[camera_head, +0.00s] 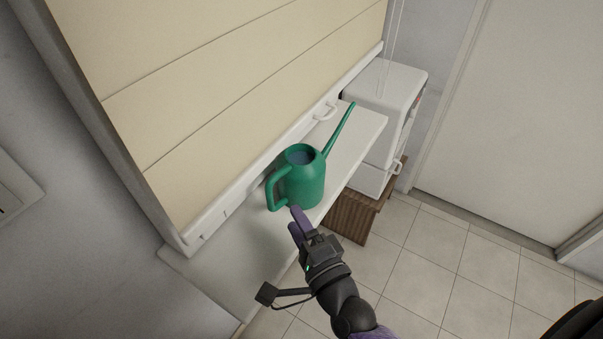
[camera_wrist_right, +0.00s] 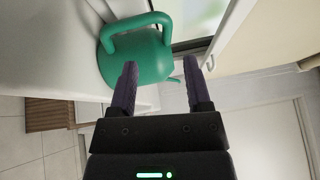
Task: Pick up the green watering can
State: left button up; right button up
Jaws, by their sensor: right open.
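The green watering can (camera_head: 305,184) stands upright on a white window sill, its long spout pointing to the back right and its handle on the near left side. My right gripper (camera_head: 296,218) is just in front of the can, near its handle and lower body. In the right wrist view the can (camera_wrist_right: 140,62) appears beyond the open fingers of the gripper (camera_wrist_right: 160,82), with its handle at the top. The space between the fingers is empty; whether a finger touches the can is not clear. My left gripper is not in view.
The narrow white sill (camera_head: 350,150) runs below a beige blind (camera_head: 220,80). A white door (camera_head: 510,120) is at the right.

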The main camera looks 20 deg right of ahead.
aim_at(300, 176)
jog(key=w+r+m+h, duration=0.1)
jog(key=w+m, duration=0.1)
jog(key=w, duration=0.8)
jog(key=shift+r+t+b, duration=0.2)
jog(key=shift+t+b, duration=0.1)
jog(key=shift+t, duration=0.1)
jog(key=shift+d, duration=0.1)
grip_shut()
dwell(0.6)
